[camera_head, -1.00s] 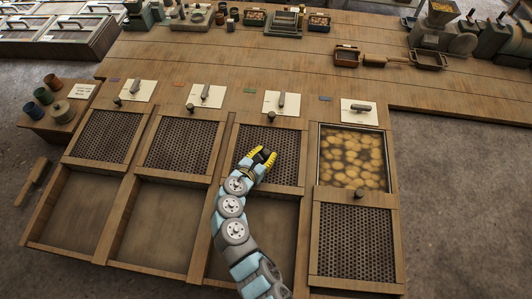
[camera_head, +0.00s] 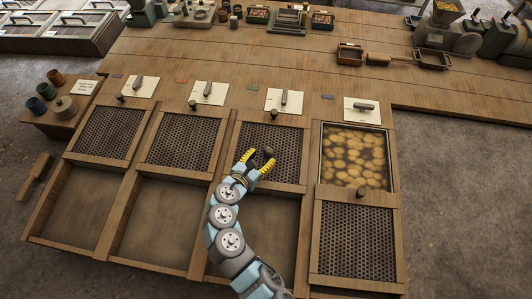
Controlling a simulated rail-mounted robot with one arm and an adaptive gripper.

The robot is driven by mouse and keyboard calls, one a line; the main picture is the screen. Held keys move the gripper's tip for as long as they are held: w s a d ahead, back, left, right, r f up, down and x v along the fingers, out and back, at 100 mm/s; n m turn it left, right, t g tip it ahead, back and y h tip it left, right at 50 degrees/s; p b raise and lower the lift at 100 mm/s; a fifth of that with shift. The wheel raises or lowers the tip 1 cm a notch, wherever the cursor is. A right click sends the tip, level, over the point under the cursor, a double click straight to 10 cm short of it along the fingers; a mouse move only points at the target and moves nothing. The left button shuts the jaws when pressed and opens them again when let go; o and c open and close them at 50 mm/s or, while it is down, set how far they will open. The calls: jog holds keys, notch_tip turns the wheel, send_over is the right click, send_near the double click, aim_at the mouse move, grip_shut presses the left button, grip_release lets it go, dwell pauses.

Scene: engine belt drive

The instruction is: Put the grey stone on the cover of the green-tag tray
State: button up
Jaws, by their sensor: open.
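The green tag (camera_head: 249,90) marks the third tray from the left. Its perforated cover (camera_head: 284,140) is slid to the far half, with a dark knob (camera_head: 274,113) at its far edge. A small dark grey lump, which looks like the grey stone (camera_head: 268,151), is on or just above this cover. My gripper (camera_head: 257,158), with yellow fingers, is open over the cover's near part. The stone shows just beyond and between the fingertips. I cannot tell whether they touch it. My arm hides part of the tray's open near half (camera_head: 275,225).
The purple-tag (camera_head: 117,75) and orange-tag (camera_head: 181,81) trays have covers at the far half. The blue-tag tray (camera_head: 327,97) shows round yellowish pieces (camera_head: 353,157); its cover (camera_head: 355,245) is near. White cards (camera_head: 286,101) with grey handles lie behind. The bench's middle is clear.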

jog(key=shift+v, duration=3.7)
